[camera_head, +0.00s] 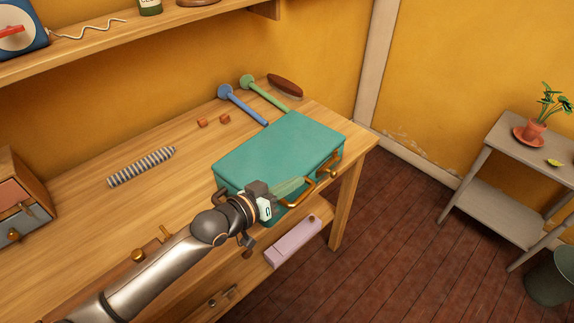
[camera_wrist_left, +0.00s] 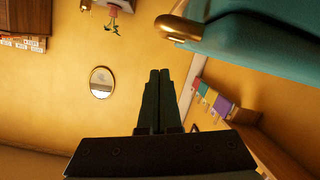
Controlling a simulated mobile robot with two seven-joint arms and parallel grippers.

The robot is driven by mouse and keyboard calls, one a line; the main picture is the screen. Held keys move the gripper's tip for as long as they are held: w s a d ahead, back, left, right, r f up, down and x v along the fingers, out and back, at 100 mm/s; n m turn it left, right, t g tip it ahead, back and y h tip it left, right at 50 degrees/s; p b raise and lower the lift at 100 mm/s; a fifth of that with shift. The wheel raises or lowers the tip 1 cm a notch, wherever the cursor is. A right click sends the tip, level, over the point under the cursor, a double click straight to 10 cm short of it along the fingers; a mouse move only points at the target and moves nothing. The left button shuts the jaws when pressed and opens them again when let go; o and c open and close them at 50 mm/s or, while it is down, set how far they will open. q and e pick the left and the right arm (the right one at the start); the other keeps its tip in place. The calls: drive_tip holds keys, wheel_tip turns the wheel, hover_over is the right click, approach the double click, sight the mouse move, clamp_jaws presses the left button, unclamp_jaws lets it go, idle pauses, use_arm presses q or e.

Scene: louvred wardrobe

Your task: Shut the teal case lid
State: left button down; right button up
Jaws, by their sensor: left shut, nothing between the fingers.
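The teal case (camera_head: 280,150) stands on the wooden workbench near its right front corner. Its lid lies down flat over the case; the gripper hides part of the front seam, so I cannot tell whether it is fully closed. Brass fittings show on the front side, with a handle (camera_head: 322,181) there. My left gripper (camera_head: 300,184) is shut and empty at the front of the case, close to the handle. In the left wrist view the shut fingers (camera_wrist_left: 160,76) are seen below a teal edge with a brass corner (camera_wrist_left: 180,28). My right gripper is not in view.
A blue mallet (camera_head: 243,104) and a green one (camera_head: 264,94) lie behind the case, near a brown oval thing (camera_head: 285,86). A striped roll (camera_head: 141,167) lies left on the workbench (camera_head: 100,215). A pink box (camera_head: 293,245) sits below the front edge.

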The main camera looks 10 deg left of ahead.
sight(308, 189)
use_arm(q)
drive_tip(key=shift+s+d+f+b, duration=0.1)
drive_tip(key=shift+d+f+b, duration=0.1)
drive_tip(key=shift+f, duration=0.8)
drive_tip(key=shift+s+d+f+b, duration=0.1)
drive_tip(key=shift+d+f, duration=0.05)
drive_tip(key=shift+f, duration=0.8)
drive_tip(key=s+a+r+p, duration=0.4)
drive_tip(key=s+a+r, duration=0.2)
drive_tip(key=s, duration=0.2)
drive_tip(key=s+a+f+g+y, duration=0.1)
drive_tip(key=s+a+f+y, duration=0.2)
drive_tip(key=s+f, duration=0.4)
drive_tip(key=s+a+f+n+g+y, duration=0.1)
drive_tip(key=s+a+f+g+y, duration=0.1)
drive_tip(key=s+f, duration=0.6)
wheel_tip(308, 189, down, 5)
drive_tip(key=shift+s+a+f+y, duration=0.15)
drive_tip(key=shift+a+y, duration=0.35)
drive_tip(key=shift+y, duration=0.4)
